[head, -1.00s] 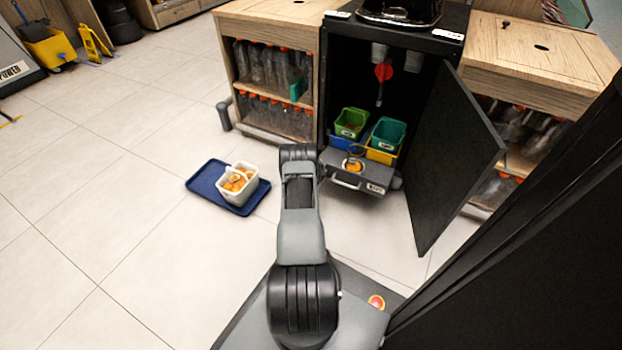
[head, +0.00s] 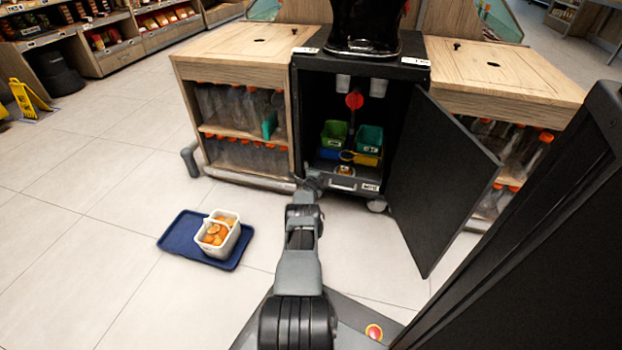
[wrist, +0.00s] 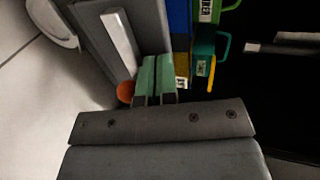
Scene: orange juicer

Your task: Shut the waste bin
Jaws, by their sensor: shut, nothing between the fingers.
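The waste bin (head: 345,187) is a dark grey drawer with a pale handle and a white label, low in the open black juicer cabinet. Its front now sits near the cabinet's front plane; I cannot tell whether it is fully in. In the wrist view the grey drawer front (wrist: 98,28) and its pale handle (wrist: 120,40) are close beside my gripper. My gripper (wrist: 155,62) is shut and empty, its green fingers together near the drawer. I cannot tell if they touch it. In the head view the arm hides most of the gripper.
The black cabinet door (head: 440,180) stands open to the right. A green bin (head: 334,133) and a teal bin (head: 369,138) are inside the cabinet. A blue tray (head: 175,240) with a white container of oranges (head: 218,240) lies on the floor at left.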

